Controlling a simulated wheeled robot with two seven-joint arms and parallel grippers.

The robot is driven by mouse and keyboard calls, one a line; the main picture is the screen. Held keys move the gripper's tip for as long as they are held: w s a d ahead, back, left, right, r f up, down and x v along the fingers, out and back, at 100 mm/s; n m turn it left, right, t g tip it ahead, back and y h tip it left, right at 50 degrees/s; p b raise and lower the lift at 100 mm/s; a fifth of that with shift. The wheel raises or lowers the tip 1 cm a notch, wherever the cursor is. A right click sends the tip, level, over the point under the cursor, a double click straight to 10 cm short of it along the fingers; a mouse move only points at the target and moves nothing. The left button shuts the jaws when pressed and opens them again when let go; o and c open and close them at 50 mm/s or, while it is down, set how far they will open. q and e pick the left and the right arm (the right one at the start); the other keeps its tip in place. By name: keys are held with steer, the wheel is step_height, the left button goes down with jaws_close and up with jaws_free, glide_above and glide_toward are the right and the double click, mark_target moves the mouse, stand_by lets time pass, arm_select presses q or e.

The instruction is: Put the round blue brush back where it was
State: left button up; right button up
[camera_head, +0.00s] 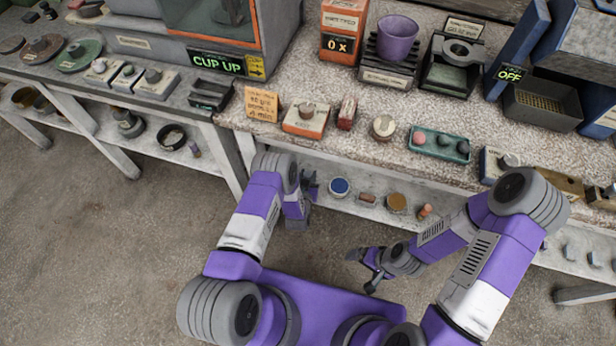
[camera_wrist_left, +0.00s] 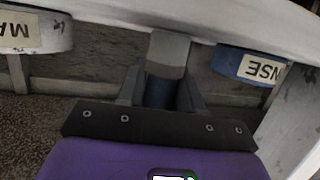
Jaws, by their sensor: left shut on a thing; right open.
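My left gripper (camera_head: 308,186) is low at the front edge of the lower shelf, left of a round blue item (camera_head: 340,187). In the left wrist view its fingers are shut on the blue brush (camera_wrist_left: 160,92), which shows as a dark blue piece with a pale grey part above it. The brush is mostly hidden by the fingers and cannot be made out in the head view. My right gripper (camera_head: 364,270) is open and empty, over the floor in front of the shelf.
The lower shelf (camera_head: 320,208) also holds a brown round item (camera_head: 397,202) and small pieces. In the left wrist view a blue holder labelled "...NSE" (camera_wrist_left: 232,62) is at right, a grey one labelled "MA..." (camera_wrist_left: 55,32) at left. The counter (camera_head: 350,150) overhangs the shelf.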

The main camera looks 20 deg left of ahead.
arm_select(q)
steer(key=shift+f, duration=0.15)
steer(key=o, duration=1)
steer(key=shift+o, duration=0.2)
steer(key=shift+s+r, duration=0.2)
steer(key=shift+r, duration=0.05)
steer(key=s+d+r+g+h+p, duration=0.1)
steer(key=s+r+g, duration=0.3)
steer(key=s, duration=0.5)
steer(key=s+d+r+n+g+h+p, duration=0.1)
steer(key=s+d+r+g+h+p, duration=0.1)
steer(key=s, duration=0.8)
steer(key=s+d+r+g+h+p, duration=0.1)
steer(key=s+d+r+g+h, duration=0.1)
steer(key=s+r+g, duration=0.4)
steer(key=s+d+g, duration=0.1)
steer(key=s+g, duration=0.1)
steer(key=s, duration=0.1)
steer(key=shift+s+h+p, duration=0.15)
steer(key=shift+h+p, duration=0.25)
steer(key=shift+d+r, duration=0.1)
steer(key=shift+r, duration=0.05)
